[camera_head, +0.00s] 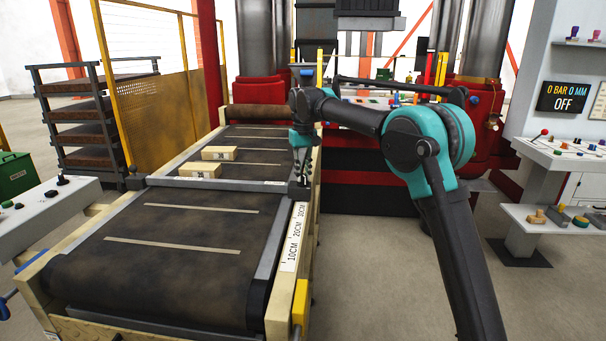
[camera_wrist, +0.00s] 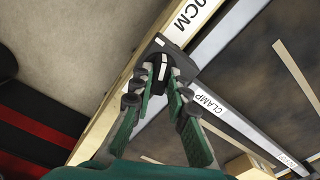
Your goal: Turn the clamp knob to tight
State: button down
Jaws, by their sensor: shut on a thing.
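The clamp knob (camera_wrist: 163,66) is dark with a white mark and sits on a dark block at the belt's side rail, beside the white CLAMP label (camera_wrist: 208,103). My gripper (camera_wrist: 162,78) has its two green fingers on either side of the knob and is shut on it. In the head view my gripper (camera_head: 301,172) points down at the rail on the belt's right side. The knob is mostly hidden there by the gripper. The white mark lies roughly along the fingers in the wrist view; I cannot read a tight mark.
Two pale bricks (camera_head: 198,171) lie on the conveyor belt (camera_head: 170,265) beyond the clamp bar. A ruler strip (camera_head: 293,237) runs along the right rail. The red press (camera_head: 365,150) stands behind. A shelf unit with a display (camera_head: 562,97) reading OFF is at right. Floor right of the belt is clear.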

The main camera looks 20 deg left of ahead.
aim_at(304, 175)
jog(key=m, duration=0.5)
dwell(0.5)
jog(key=c, duration=1.5)
grip_release()
jog(key=shift+r, duration=0.1)
notch_tip(304, 175, up, 12)
jog(key=shift+f, duration=0.1)
jog(key=shift+d, duration=0.1)
